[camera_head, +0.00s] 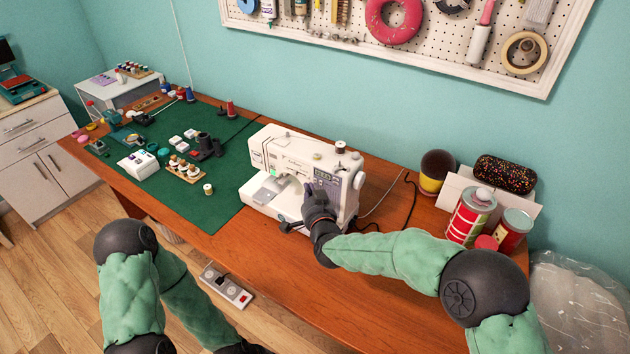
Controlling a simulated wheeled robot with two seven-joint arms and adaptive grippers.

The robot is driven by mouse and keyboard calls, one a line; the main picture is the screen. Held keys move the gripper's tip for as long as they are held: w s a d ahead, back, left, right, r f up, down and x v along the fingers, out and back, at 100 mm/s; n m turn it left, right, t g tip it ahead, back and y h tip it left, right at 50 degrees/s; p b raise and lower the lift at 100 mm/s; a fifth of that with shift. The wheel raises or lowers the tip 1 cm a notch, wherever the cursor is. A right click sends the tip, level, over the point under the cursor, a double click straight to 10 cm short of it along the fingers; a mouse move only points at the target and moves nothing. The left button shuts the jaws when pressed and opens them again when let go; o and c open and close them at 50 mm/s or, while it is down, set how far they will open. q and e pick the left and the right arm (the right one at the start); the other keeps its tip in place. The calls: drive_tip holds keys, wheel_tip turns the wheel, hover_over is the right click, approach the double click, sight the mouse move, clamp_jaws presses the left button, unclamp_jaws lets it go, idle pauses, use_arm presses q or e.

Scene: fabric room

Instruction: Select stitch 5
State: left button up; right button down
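The white sewing machine (287,158) stands on the wooden table, partly over the edge of the green mat. A small dark display and a purplish panel (325,181) are on its front right side. My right gripper (313,194) is in front of this panel, at or very near it, and hides part of it. I cannot tell whether it touches, or read the stitch number. Its fingers are too small and dark to judge. My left arm hangs low at the left, in front of the table; its gripper is not clearly visible at the bottom edge.
The green mat (222,191) holds thread spools and small boxes at the left. Red-and-white cans (470,215), a dark patterned case (504,175) and a round dark-and-yellow object (436,171) stand at the right. A foot pedal (226,287) lies on the floor. The table's front right is clear.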

drive_tip(key=shift+w, duration=0.1)
idle(0.7)
drive_tip(key=shift+w+d+b, duration=0.25)
drive_tip(key=shift+b, duration=0.1)
drive_tip(key=shift+w+d, duration=0.15)
drive_tip(key=shift+w, duration=0.05)
idle(0.7)
drive_tip(key=shift+s+a, duration=0.4)
drive_tip(key=shift+s, duration=0.15)
drive_tip(key=s+a, duration=0.1)
drive_tip(key=s, duration=0.1)
drive_tip(key=s+a+p, duration=0.1)
drive_tip(key=s+a, duration=0.1)
idle(0.6)
idle(0.4)
